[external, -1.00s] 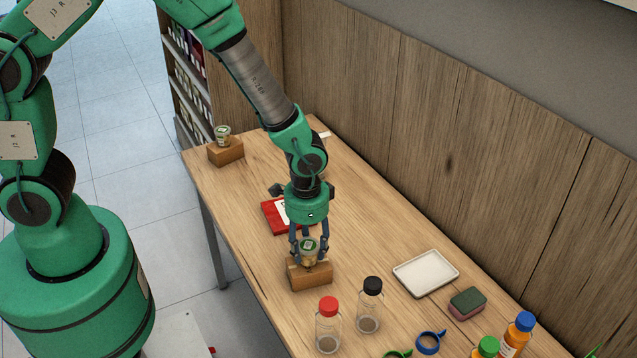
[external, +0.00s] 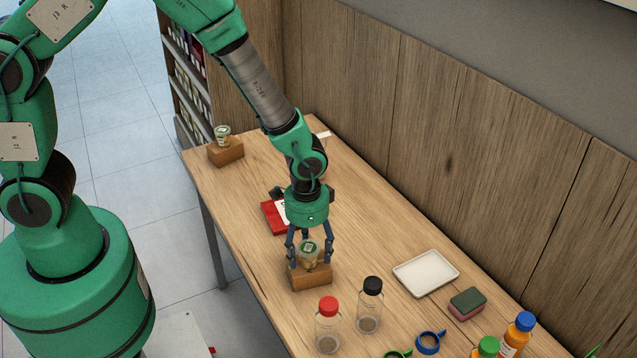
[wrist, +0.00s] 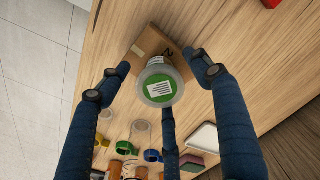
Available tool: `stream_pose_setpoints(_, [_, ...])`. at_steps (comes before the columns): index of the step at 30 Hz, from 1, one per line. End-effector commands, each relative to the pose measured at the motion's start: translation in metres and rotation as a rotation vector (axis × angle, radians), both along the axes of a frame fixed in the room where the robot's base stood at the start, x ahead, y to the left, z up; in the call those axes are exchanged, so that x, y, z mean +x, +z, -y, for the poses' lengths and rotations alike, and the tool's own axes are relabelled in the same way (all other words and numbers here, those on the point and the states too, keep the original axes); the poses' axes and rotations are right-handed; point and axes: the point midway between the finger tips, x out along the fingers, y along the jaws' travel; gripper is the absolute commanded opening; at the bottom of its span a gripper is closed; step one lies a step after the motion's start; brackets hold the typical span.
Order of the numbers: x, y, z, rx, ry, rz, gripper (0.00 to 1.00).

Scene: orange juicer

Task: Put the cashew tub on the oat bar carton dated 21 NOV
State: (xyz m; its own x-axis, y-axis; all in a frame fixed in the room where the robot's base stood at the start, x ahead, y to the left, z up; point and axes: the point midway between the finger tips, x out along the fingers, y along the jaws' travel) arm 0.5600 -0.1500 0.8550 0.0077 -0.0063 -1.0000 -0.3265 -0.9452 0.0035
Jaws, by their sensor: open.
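A small clear tub with a green-and-white lid (external: 309,247) sits upright on a small brown carton (external: 312,279) near the table's middle. In the wrist view the tub lid (wrist: 160,84) overlaps the brown carton (wrist: 147,44), which bears a partly hidden white label with unreadable print. My gripper (external: 310,258) is open, its three fingers spread around the tub with gaps visible. A second similar tub (external: 222,133) stands on another brown carton (external: 226,153) at the far left end. I cannot read the tubs' names or the cartons' dates.
A red flat box (external: 273,216) lies behind my gripper. A red-capped jar (external: 328,328) and a black-capped jar (external: 370,308) stand in front. A white tray (external: 426,273), a sponge (external: 467,303) and bottles (external: 518,335) are at right.

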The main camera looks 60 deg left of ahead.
Motion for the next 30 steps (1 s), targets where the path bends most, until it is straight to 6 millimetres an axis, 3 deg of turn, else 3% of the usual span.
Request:
stream_pose_setpoints(11, [0.001,0.022,0.0,-0.001,0.0,0.002,0.64])
stream_pose_setpoints(24, [0.0,0.092,0.0,-0.001,0.0,0.003,0.64])
stream_pose_setpoints(30, [-0.001,0.114,-0.001,0.0,0.0,0.001,0.64])
